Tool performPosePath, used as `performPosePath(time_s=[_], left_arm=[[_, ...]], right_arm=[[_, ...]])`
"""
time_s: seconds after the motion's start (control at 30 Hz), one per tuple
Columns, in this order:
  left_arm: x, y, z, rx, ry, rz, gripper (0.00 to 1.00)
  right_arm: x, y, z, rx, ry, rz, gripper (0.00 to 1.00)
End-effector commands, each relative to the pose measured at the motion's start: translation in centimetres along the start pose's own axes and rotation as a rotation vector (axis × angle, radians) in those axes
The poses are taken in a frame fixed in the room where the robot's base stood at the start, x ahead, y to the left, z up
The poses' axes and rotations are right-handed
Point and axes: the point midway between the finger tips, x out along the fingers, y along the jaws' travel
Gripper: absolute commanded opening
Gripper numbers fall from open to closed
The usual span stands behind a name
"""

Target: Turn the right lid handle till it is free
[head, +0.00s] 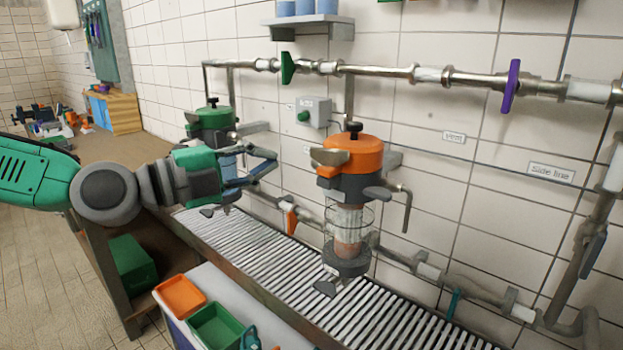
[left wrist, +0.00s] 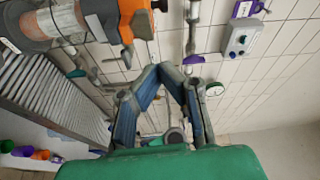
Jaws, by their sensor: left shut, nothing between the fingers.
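An orange lid (head: 352,156) sits on the right-hand glass vessel (head: 347,225). A brownish-grey handle (head: 330,157) is on its left side and a dark grey handle (head: 378,193) on its right; a dark knob is on top. My left gripper (head: 276,160) is shut and empty, left of the orange lid and apart from it. In the left wrist view its fingers (left wrist: 168,70) come together with nothing between them. The orange lid (left wrist: 112,18) is upper left there, with a dark grey handle (left wrist: 143,24) beside it. My right gripper is not in view.
A green-lidded vessel (head: 211,122) stands behind my left gripper. Pipes with a green valve handle (head: 288,68) and a purple one (head: 511,86) run along the tiled wall. Below is a slatted bench (head: 400,315); orange (head: 180,296) and green (head: 215,326) bins stand in front.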

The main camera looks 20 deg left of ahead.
Motion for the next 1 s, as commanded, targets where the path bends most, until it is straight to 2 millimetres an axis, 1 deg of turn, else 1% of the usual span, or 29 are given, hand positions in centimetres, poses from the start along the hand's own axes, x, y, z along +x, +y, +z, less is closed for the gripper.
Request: performPosePath(time_s=[0.03,0.13,0.27,0.37,0.47,0.57,0.87,0.9,1.0], left_arm=[[-0.4,1.0,-1.0,0.037,0.036,0.007,0.0],[-0.8,1.8,-2.1,0.084,0.079,0.019,0.0],[-0.5,2.0,-2.5,0.102,0.092,0.026,0.0],[0.4,2.1,-2.6,0.103,0.091,0.028,0.0],[1.7,2.2,-2.8,0.101,0.093,0.029,0.0],[3.4,2.2,-2.9,0.101,0.091,0.029,0.0],[9.3,2.3,-3.5,0.099,0.092,0.024,0.0],[9.8,2.1,-2.8,0.096,0.087,0.021,0.0],[10.8,2.0,-1.8,0.095,0.087,0.021,0.0]], right_arm=[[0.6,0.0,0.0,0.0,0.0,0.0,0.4],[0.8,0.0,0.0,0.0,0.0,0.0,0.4],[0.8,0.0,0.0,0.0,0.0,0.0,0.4],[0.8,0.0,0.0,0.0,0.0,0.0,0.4],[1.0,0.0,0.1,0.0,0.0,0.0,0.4],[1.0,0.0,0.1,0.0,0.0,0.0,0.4],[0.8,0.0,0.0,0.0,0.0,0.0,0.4],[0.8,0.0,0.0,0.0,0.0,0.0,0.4],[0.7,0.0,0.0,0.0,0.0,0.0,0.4]])
